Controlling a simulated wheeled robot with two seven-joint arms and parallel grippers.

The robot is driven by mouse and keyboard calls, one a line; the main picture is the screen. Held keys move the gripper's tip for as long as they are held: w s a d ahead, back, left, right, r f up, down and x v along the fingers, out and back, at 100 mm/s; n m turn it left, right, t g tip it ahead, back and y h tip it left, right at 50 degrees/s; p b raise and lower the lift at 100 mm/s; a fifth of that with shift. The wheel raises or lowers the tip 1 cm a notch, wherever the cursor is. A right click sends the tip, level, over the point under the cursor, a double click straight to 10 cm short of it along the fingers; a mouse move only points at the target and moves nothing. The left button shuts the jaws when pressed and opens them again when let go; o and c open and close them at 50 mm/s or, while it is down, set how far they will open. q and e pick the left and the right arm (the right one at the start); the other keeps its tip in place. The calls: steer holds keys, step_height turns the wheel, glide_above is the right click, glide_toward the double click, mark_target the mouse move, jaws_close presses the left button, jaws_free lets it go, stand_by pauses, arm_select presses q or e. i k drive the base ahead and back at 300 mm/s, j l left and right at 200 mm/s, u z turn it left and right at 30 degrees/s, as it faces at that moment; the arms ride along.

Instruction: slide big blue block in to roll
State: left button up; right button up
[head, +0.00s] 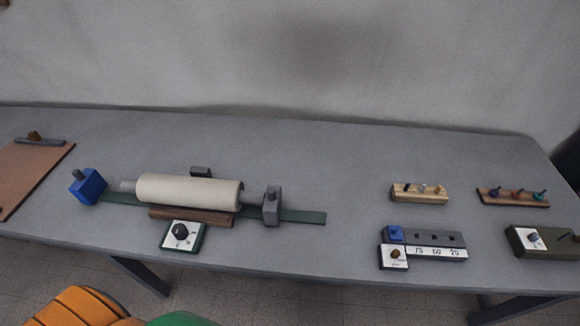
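The big blue block (88,187) stands at the left end of a dark green rail (305,217), with a grey knob on its top. The cream roll (189,191) lies along the rail to the right of the block. A pale narrow end of the roll (127,186) points at the block, and a small gap seems to lie between them. A grey block (272,206) with a knob stands at the roll's right end. Neither of my grippers is in view.
A white-faced dial box (183,235) and a brown wooden strip (190,216) are in front of the roll. A brown board (28,172) lies far left. Several small peg and knob blocks, including a numbered grey one (450,253), stand right. The table (340,170) is clear between.

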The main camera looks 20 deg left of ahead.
mark_target(89, 185)
steer(key=u, duration=2.3)
